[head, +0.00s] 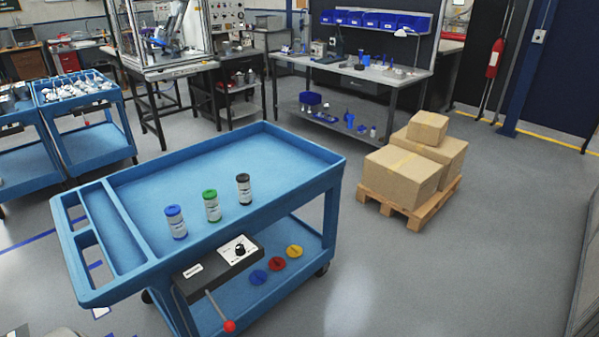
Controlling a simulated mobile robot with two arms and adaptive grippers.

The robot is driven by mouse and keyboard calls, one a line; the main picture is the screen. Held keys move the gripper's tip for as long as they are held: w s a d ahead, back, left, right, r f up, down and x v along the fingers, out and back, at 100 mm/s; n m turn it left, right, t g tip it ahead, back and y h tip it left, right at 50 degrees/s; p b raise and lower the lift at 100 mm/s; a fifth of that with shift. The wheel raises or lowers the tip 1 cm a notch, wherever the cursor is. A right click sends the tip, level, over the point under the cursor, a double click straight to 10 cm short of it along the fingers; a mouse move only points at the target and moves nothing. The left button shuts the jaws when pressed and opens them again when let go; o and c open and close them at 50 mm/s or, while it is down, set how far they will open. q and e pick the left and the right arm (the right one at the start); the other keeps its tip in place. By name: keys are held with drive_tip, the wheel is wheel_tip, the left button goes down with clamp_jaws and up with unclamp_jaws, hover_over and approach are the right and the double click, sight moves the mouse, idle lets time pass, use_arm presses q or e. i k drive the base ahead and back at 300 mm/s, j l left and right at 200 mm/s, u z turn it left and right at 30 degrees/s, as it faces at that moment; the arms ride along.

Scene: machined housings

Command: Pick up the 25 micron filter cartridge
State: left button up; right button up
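Three upright filter cartridges stand in a row on the top tray of a blue cart (285,152). One has a blue cap (176,223), one a green cap (212,206) and one a black cap (244,189). Each has a pale label with print too small to read, so I cannot tell which is the 25 micron one. Neither of my grippers is in view.
A control box (232,254) with a red-knobbed lever (229,325) is on the cart's front side. Coloured discs (277,263) lie on its lower shelf. Boxes on a pallet (415,213) stand to the right. The floor (450,280) at front right is clear.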

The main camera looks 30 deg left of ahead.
sight(242, 178)
drive_tip(key=i+l+u, duration=0.1)
drive_tip(key=i+u, duration=0.15)
drive_tip(key=i, duration=0.3)
drive_tip(key=i+l+u, duration=0.25)
drive_tip(key=i, duration=0.3)
